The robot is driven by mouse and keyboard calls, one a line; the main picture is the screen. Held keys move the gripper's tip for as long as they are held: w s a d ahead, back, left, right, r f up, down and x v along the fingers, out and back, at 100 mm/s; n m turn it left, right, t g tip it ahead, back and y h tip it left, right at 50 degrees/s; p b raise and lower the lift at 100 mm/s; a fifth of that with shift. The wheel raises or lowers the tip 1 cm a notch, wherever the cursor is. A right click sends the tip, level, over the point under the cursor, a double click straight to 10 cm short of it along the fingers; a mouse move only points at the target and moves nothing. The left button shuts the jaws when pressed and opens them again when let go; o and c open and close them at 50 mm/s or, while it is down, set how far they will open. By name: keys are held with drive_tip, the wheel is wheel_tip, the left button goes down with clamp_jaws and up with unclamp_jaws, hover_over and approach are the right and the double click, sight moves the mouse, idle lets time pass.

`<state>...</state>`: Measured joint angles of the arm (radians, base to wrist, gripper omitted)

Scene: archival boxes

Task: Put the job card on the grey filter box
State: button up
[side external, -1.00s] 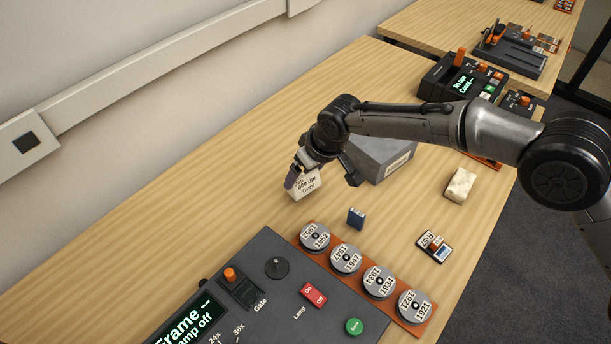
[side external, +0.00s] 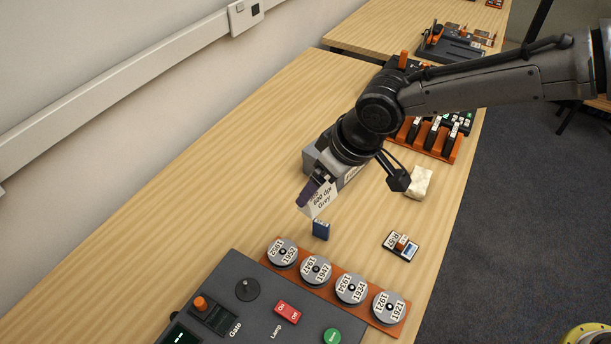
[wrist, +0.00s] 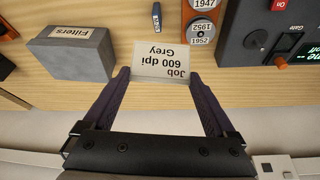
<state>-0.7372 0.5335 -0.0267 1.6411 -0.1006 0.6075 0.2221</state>
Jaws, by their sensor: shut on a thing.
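The job card (side external: 320,203) is a small white card reading "Job 600 dpi Grey". My gripper (side external: 309,193) is shut on it and seems to hold it above the table. In the wrist view the card (wrist: 160,62) sits between the fingertips of my gripper (wrist: 157,75). The grey filter box (side external: 311,159) stands behind my wrist in the side view, mostly hidden by it. In the wrist view the box (wrist: 75,62) is left of the card, closed-looking, with a "Filters" label, and apart from the card.
A small blue block (side external: 321,229) stands near the card. Reels on an orange tray (side external: 398,332) and a dark control panel (side external: 258,310) lie in front. A whitish block (side external: 418,182) and a small labelled cartridge (side external: 401,246) lie at right. The table's left side is clear.

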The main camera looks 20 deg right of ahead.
drive_tip(key=shift+s+d, duration=0.35)
drive_tip(key=shift+s, duration=0.1)
drive_tip(key=w+d+r+m, duration=0.1)
drive_tip(key=w+d+r, duration=0.25)
drive_tip(key=d, duration=0.45)
drive_tip(key=w+d+r+m, duration=0.1)
drive_tip(key=w+d+r, duration=0.2)
drive_tip(key=d+r, duration=0.3)
drive_tip(key=shift+t+h, duration=0.3)
drive_tip(key=shift+w+a+f, duration=0.65)
drive_tip(key=shift+w+f, duration=1.5)
drive_tip(key=shift+f, duration=0.15)
drive_tip(key=shift+w+a+f, duration=0.6)
drive_tip(key=shift+w+f, duration=1.6)
drive_tip(key=shift+f, duration=0.15)
drive_tip(key=shift+w+a+f, duration=0.65)
drive_tip(key=shift+w+f, duration=1.5)
drive_tip(key=shift+f, duration=0.15)
drive_tip(key=shift+f, duration=0.2)
drive_tip(key=o, duration=1)
drive_tip(key=shift+r, duration=0.1)
